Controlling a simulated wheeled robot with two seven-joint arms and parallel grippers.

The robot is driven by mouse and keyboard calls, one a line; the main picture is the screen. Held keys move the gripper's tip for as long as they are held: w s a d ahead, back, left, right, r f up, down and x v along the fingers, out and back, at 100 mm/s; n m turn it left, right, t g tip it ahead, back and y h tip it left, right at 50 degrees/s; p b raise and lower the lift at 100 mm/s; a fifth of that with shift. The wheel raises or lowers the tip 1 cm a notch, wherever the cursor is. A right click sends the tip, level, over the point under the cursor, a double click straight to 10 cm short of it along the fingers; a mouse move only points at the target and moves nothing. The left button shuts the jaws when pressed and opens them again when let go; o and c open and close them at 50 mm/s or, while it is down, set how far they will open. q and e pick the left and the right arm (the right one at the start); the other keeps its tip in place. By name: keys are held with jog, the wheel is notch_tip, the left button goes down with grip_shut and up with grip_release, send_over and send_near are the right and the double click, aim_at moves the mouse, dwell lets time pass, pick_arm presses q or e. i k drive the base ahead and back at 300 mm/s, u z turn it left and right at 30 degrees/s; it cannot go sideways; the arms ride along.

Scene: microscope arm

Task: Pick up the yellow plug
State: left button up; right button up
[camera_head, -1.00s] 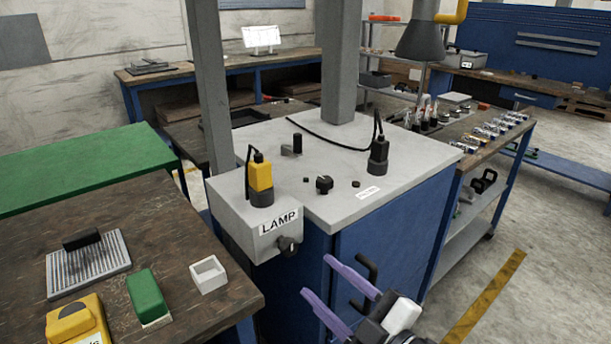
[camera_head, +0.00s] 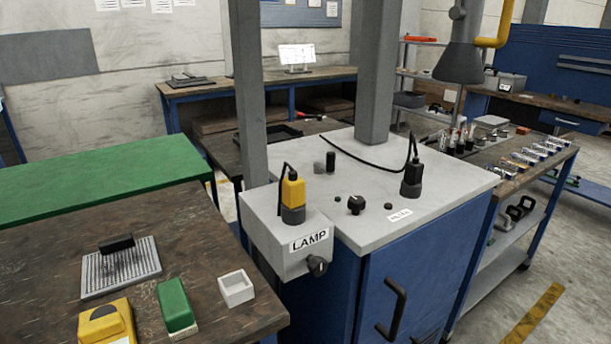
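The yellow plug (camera_head: 293,191) stands upright in a dark socket on top of the grey box labelled LAMP (camera_head: 290,248). A thin black cable rises from its top and bends down on its left side. A similar black plug (camera_head: 412,177) stands upright farther right on the grey cabinet top (camera_head: 440,203), with a black cable. Neither of my grippers shows in this view.
A wooden bench at the left (camera_head: 160,239) holds a ribbed plate with a black handle (camera_head: 121,268), a yellow device (camera_head: 107,322), a green block (camera_head: 176,305) and a small white box (camera_head: 236,288). A grey post (camera_head: 250,95) rises close behind the yellow plug. A black knob (camera_head: 356,204) stands on the cabinet top.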

aim_at(293, 186)
jog(key=z, duration=1.2)
jog(key=k, duration=1.15)
jog(key=u, duration=1.55)
jog(key=i, duration=0.5)
jog(key=u, duration=0.1)
